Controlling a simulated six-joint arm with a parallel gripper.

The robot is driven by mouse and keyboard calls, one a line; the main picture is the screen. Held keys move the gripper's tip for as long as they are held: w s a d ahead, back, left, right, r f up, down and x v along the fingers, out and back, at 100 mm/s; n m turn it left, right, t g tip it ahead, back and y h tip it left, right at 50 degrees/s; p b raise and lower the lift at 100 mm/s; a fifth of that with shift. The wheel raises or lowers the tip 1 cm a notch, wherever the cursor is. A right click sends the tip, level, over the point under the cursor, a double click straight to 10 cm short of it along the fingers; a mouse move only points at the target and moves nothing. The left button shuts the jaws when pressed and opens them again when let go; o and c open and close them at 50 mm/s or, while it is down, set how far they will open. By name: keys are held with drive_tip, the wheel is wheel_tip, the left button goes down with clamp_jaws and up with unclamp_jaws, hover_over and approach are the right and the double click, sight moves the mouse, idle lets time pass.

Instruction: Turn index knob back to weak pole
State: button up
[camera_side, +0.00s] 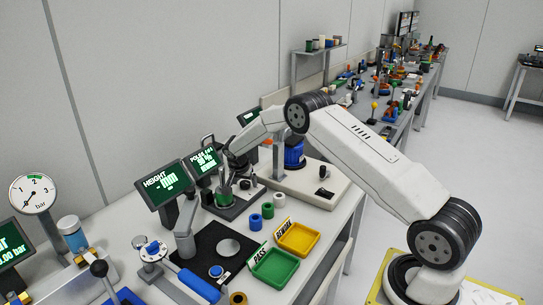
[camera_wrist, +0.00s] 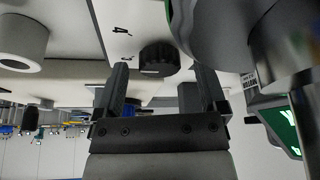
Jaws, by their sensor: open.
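A dark round knob (camera_wrist: 158,58) with a pale line on its side sits on a white panel (camera_wrist: 118,38) in the wrist view, beside a printed 4. My gripper (camera_wrist: 161,72) is open, its two dark fingers spread on either side of the knob in the picture. I cannot tell whether they touch it. In the side view my gripper (camera_side: 230,168) is low over the dark fixture with the green housing (camera_side: 222,197). The knob cannot be made out there. The POLES display (camera_side: 206,161) stands behind the fixture, its value too small to read.
A large grey cylinder with a green edge (camera_wrist: 215,30) is close to the right finger in the wrist view. The HEIGHT display (camera_side: 164,184) stands left of the fixture. Blue and green rings, a yellow tray (camera_side: 299,238) and a green tray (camera_side: 273,267) lie in front.

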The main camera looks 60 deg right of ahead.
drive_tip(key=shift+c, duration=0.2)
clamp_jaws()
drive_tip(key=shift+n, duration=0.4)
drive_tip(key=shift+d+n+t+y, duration=0.1)
drive_tip(key=shift+n+t+y, duration=0.2)
drive_tip(key=shift+n+t, duration=0.75)
drive_tip(key=shift+n+y, duration=0.5)
drive_tip(key=shift+n, duration=1.75)
drive_tip(key=shift+t, duration=0.25)
drive_tip(key=shift+o, duration=0.2)
unclamp_jaws()
drive_tip(key=shift+s, duration=0.1)
